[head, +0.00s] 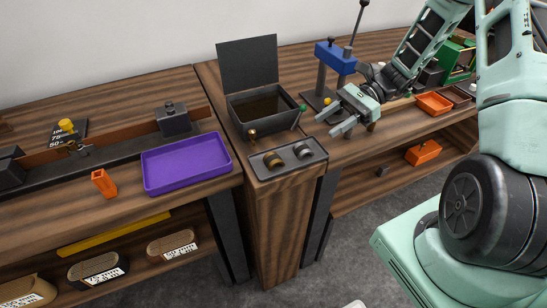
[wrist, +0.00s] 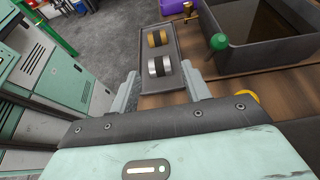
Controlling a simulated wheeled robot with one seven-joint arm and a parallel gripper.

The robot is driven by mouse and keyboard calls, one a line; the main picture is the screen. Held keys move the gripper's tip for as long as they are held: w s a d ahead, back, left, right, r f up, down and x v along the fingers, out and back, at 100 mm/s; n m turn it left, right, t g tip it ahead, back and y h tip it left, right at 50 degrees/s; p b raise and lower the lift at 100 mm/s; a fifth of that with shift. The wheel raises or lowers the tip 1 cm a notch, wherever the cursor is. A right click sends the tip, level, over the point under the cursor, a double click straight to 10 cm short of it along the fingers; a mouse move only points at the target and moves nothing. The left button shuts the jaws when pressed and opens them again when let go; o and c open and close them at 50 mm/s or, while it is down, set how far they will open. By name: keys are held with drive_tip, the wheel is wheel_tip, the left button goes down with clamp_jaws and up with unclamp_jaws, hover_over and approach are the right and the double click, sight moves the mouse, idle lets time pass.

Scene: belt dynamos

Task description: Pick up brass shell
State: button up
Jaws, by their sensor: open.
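The brass shell (wrist: 152,40) is a short gold cylinder with a dark middle band, lying at the far end of a small dark tray (wrist: 149,88) in the wrist view. A silver shell (wrist: 153,67) of the same shape lies nearer to my gripper in that tray. In the head view the brass shell (head: 270,160) is the left one and the silver shell (head: 303,152) the right one. My gripper (head: 329,122) is open and empty, to the right of and apart from the tray. In the wrist view its fingers (wrist: 160,84) frame the tray's near end.
An open dark box (head: 268,122) with a raised lid and a green knob (head: 303,107) stands behind the tray. A purple tray (head: 187,163) lies to the left. A blue-topped press (head: 336,57) stands behind my gripper. Orange bins (head: 434,103) are at the right.

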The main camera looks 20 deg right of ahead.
drive_tip(key=p, duration=0.1)
approach(280, 157)
drive_tip(key=shift+x, duration=1.1)
drive_tip(key=p+x, duration=0.1)
drive_tip(key=x, duration=0.3)
drive_tip(key=shift+s+a+r, duration=0.1)
drive_tip(key=shift+a+r, duration=0.05)
drive_tip(key=shift+a, duration=0.05)
drive_tip(key=shift+a+f, duration=0.3)
drive_tip(key=shift+a, duration=0.15)
drive_tip(key=c, duration=0.8)
